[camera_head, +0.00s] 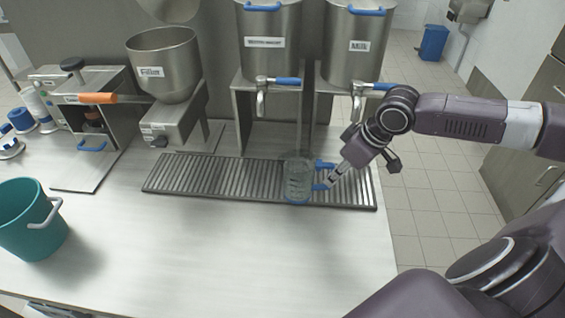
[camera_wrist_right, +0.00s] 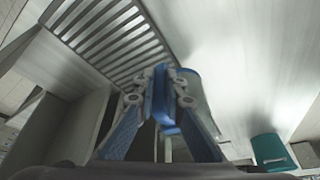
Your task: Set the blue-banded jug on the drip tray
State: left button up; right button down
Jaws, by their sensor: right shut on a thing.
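The clear jug (camera_head: 298,178) with blue at its base and a blue handle is upright over the front right part of the slatted metal drip tray (camera_head: 205,178). I cannot tell if its base touches the slats. My right gripper (camera_head: 327,181) comes in from the right and is shut on the jug's handle side. In the right wrist view the gripper (camera_wrist_right: 165,90) is closed, with the jug's see-through wall (camera_wrist_right: 194,88) partly hidden behind it. The drip tray also shows there (camera_wrist_right: 110,38). My left gripper is not in view.
Two metal dispensers with blue-handled taps, one labelled Milk (camera_head: 355,45), stand behind the tray. A metal hopper (camera_head: 165,65) is at the back left. A teal bucket (camera_head: 32,220) stands at the front left. The counter (camera_head: 190,250) before the tray is clear.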

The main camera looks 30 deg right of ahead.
jog(key=w+a+f+p, duration=0.1)
jog(key=w+p, duration=0.1)
jog(key=w, duration=0.2)
jog(key=w+a+f+p, duration=0.1)
jog(key=w+a+p, duration=0.1)
jog(key=w, duration=0.3)
jog(key=w+a+f+p, duration=0.1)
jog(key=w+a+p, duration=0.1)
jog(key=w, duration=0.3)
jog(key=shift+w+f, duration=0.1)
jog(key=shift+f, duration=0.2)
jog(key=shift+a, duration=0.1)
jog(key=c, duration=2)
grip_release()
